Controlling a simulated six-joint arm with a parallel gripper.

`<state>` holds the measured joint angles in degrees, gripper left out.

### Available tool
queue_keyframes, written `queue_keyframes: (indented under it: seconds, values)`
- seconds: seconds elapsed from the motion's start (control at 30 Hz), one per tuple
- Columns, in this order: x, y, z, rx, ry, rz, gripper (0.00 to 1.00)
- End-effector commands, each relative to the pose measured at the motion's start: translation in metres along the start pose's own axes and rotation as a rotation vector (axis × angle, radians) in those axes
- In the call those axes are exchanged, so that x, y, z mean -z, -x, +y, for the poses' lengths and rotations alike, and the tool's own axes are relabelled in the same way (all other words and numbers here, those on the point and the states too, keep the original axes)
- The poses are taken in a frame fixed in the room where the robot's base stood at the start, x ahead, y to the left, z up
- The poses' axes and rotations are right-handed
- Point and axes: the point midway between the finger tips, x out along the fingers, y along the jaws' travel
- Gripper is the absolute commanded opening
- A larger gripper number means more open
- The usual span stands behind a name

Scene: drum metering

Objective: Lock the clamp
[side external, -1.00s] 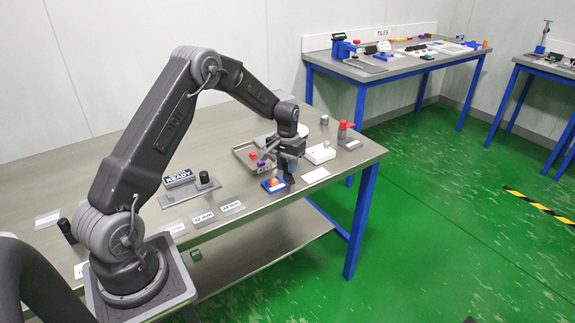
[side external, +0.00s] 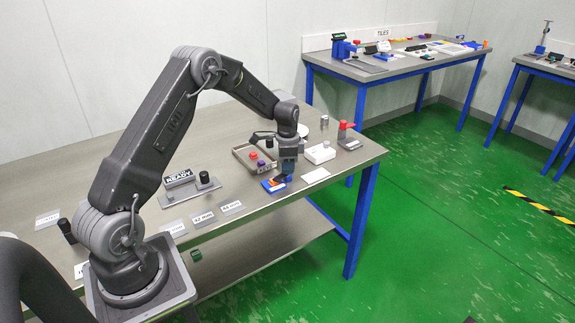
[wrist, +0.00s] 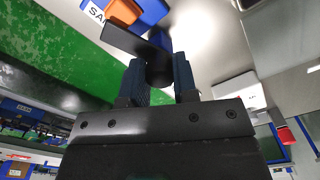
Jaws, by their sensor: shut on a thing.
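The blue base (side external: 268,187) sits near the front edge of the table, with an orange part (side external: 278,180) on it, partly hidden by my gripper. In the wrist view the blue base (wrist: 153,10) and orange part (wrist: 122,10) show at the top, beside a partly cut-off label. My gripper (wrist: 160,75) is shut on a dark round knob (wrist: 160,68). A flat black bar (wrist: 128,40) runs from it toward the orange part; they look like the clamp's handle and arm. In the side view my gripper (side external: 284,179) is low at the base's right side.
A grey tray (side external: 240,150) with small red and purple pieces lies behind the base. A white box (side external: 320,153) and a red-topped stand (side external: 345,132) are to the right. A white card (side external: 316,175) lies flat nearby.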

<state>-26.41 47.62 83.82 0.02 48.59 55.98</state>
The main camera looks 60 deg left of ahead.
Motion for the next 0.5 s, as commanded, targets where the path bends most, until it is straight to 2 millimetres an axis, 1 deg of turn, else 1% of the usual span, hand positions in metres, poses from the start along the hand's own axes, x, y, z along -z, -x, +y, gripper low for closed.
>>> queue_keyframes:
  seconds: [0.2,0.5]
  values:
    - [0.001,0.001,-0.0003,0.002,-0.147,0.003,0.03]
    - [0.0011,0.001,-0.0003,0.002,-0.261,0.003,0.03]
